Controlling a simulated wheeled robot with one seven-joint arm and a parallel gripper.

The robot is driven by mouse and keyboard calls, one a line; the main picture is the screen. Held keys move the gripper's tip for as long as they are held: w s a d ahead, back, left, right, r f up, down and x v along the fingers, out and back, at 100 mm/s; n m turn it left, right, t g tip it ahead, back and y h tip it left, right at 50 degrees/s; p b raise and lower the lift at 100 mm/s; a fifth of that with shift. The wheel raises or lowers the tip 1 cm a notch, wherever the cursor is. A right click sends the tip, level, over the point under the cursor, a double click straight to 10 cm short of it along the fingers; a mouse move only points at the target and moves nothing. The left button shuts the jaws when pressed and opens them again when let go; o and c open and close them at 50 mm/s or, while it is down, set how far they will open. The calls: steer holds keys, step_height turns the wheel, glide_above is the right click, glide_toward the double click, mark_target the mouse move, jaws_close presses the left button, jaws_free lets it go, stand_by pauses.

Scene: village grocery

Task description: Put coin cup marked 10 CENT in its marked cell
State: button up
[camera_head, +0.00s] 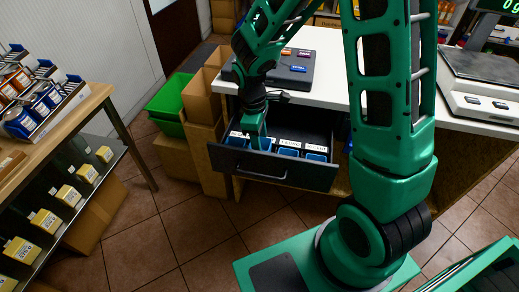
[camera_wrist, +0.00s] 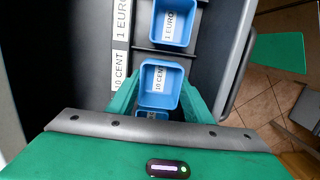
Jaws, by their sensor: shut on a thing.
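The blue coin cup marked 10 CENT (camera_wrist: 158,86) is between the green fingers of my gripper (camera_wrist: 160,98) in the wrist view, and my gripper is shut on it. The cup is beside the drawer's 10 CENT label (camera_wrist: 120,70). It looks upright and low in the drawer; I cannot tell whether it touches the floor of its cell. In the head view my gripper (camera_head: 254,138) reaches down into the left part of the open drawer (camera_head: 272,170), and it partly hides the cup there (camera_head: 264,144).
A blue cup marked 1 EURO (camera_wrist: 175,22) stands beyond the held cup. Part of another blue cup (camera_wrist: 152,115) shows by the fingers. Other cups (camera_head: 288,152) stand along the drawer. The white counter (camera_head: 325,65) is above; a green crate (camera_head: 170,98) and cardboard boxes stand left.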

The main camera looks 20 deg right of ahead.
steer(key=shift+f, duration=1.35)
steer(key=o, duration=1.1)
steer(key=shift+f, duration=0.1)
steer(key=r, duration=0.8)
steer(key=w+a+r, duration=0.1)
steer(key=r, duration=0.3)
steer(key=shift+r, duration=0.1)
steer(key=s+d+r+m, duration=0.2)
steer(key=s+d+m, duration=0.3)
steer(key=s, duration=0.3)
steer(key=s+d+r+m+y, duration=0.1)
steer(key=s+d+r+m, duration=0.2)
steer(key=s+d+m, duration=0.3)
steer(key=s+d+r+m, duration=0.3)
steer(key=s+d+m, duration=0.3)
steer(key=s, duration=0.4)
steer(key=shift+s+d+r+t, duration=0.1)
steer(key=shift+d+r+t, duration=0.1)
steer(key=shift+d, duration=0.15)
steer(key=shift+s+d+r+t, duration=0.1)
steer(key=shift+d+t, duration=0.1)
steer(key=shift+d, duration=0.15)
